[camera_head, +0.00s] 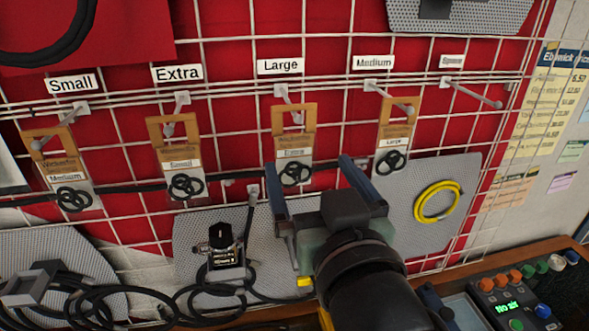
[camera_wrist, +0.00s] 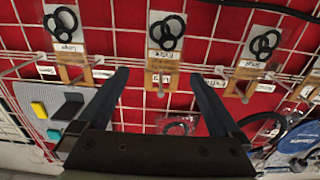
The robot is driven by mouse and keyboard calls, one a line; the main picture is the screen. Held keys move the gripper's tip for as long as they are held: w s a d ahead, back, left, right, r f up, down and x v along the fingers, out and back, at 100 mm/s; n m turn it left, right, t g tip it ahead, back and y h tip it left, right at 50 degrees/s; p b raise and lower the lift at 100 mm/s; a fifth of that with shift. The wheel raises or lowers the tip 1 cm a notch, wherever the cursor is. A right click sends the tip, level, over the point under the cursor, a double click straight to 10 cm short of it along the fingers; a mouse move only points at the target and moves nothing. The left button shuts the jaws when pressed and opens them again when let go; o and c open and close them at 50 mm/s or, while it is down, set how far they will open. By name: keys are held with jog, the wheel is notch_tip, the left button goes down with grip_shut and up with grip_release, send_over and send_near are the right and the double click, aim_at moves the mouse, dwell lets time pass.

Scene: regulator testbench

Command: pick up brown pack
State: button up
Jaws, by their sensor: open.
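Several brown packs with black rings hang on hooks of the wire grid. In the head view, one pack reading "Medium" (camera_head: 61,165) hangs under the "Small" sign and one reading "Small" (camera_head: 178,160) under "Extra". A pack with a blurred label (camera_head: 293,148) hangs under "Large", and one reading "Large" (camera_head: 394,135) under "Medium". In the wrist view, turned upside down, a pack (camera_wrist: 164,63) lies between and beyond the fingertips (camera_wrist: 162,78).
The hook under the "Spare" sign (camera_head: 472,95) is empty. Grey perforated panels carry a yellow coil (camera_head: 437,201) and a black device (camera_head: 224,248) with a hose. A control box reading "No air" (camera_head: 512,308) stands at lower right. Hooks stick out from the grid.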

aim_at(296, 146)
jog(key=w, duration=0.2)
jog(key=w+a, duration=0.1)
jog(key=w, duration=0.2)
jog(key=w+a+p, duration=0.1)
jog(key=w, duration=0.1)
jog(key=shift+w+r, duration=0.25)
jog(key=shift+s, duration=0.1)
jog(key=c, duration=1.3)
jog(key=shift+o, duration=0.2)
